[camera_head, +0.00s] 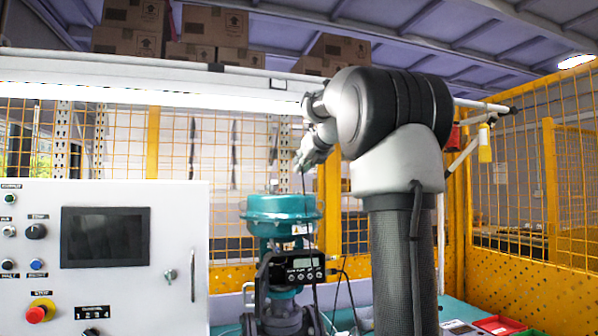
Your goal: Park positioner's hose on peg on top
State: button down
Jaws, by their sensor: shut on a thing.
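The valve positioner (298,270) is a black box with a small display and buttons. It sits on the front of a valve with a teal round actuator (284,208) above it. My gripper (304,168) is up and to the right above the actuator, small in view and partly covered by my own wrist. It is shut on a thin black hose (306,205), which hangs from it past the actuator's right side and down in front of the positioner. I cannot make out the peg, and the fingertips are too small to see in detail.
A white control cabinet (135,255) with a dark screen fills the left. Black hoses (346,285) loop right of the positioner. A teal bench (455,312) carries a red bin (498,325) at lower right. Yellow mesh fencing (552,165) stands behind.

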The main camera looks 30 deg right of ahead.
jog(key=shift+w+f, duration=0.15)
jog(key=shift+f, duration=1.15)
jog(key=shift+w+f, duration=0.1)
jog(key=shift+f, duration=1.2)
jog(key=shift+f, duration=0.75)
jog(key=c, duration=1.3)
grip_release()
jog(key=v, duration=1.2)
jog(key=shift+f, duration=0.2)
